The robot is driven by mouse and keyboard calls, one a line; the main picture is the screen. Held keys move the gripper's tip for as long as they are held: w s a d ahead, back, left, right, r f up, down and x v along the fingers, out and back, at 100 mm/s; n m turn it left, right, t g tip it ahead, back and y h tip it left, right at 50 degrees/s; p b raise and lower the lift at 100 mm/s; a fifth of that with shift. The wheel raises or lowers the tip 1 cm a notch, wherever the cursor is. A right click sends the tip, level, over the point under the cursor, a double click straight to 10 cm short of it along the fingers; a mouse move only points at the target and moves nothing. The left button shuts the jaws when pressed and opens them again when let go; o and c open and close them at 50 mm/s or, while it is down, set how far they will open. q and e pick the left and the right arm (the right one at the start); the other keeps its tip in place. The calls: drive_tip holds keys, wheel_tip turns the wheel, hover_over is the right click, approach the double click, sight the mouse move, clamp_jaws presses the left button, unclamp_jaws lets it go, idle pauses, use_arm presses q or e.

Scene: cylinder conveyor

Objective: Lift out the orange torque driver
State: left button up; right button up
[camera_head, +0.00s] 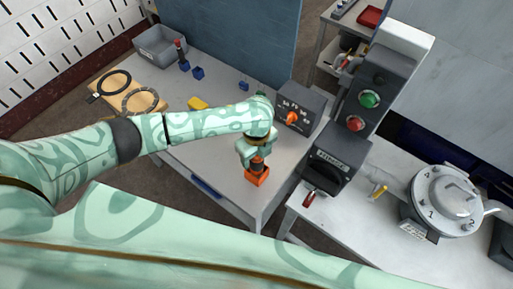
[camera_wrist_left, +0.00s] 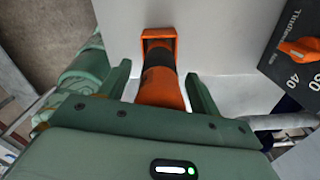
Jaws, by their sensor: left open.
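The orange torque driver (camera_wrist_left: 160,90) has a black band around its middle and an orange square-edged end. In the wrist view it lies between the two fingers of my left gripper (camera_wrist_left: 162,92), which is open, with a gap visible on each side. In the head view my left gripper (camera_head: 257,154) is over the driver (camera_head: 256,177) near the front edge of the grey table (camera_head: 213,150), and hides its upper part. I cannot tell whether the orange end is part of the driver or a holder. My right gripper is not in view.
A grey box with an orange knob (camera_head: 291,118) stands close behind the gripper. To the right are a dark machine (camera_head: 334,160), green and red buttons (camera_head: 370,99) and a round metal unit (camera_head: 447,200). A grey bin (camera_head: 160,45), rings on a board and blue blocks sit further left.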

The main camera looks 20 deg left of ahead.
use_arm(q)
drive_tip(key=shift+f, duration=0.25)
clamp_jaws()
drive_tip(key=c, duration=1)
unclamp_jaws()
drive_tip(key=shift+c, duration=0.8)
drive_tip(key=shift+r+p, duration=3.8)
drive_tip(key=shift+p, duration=0.75)
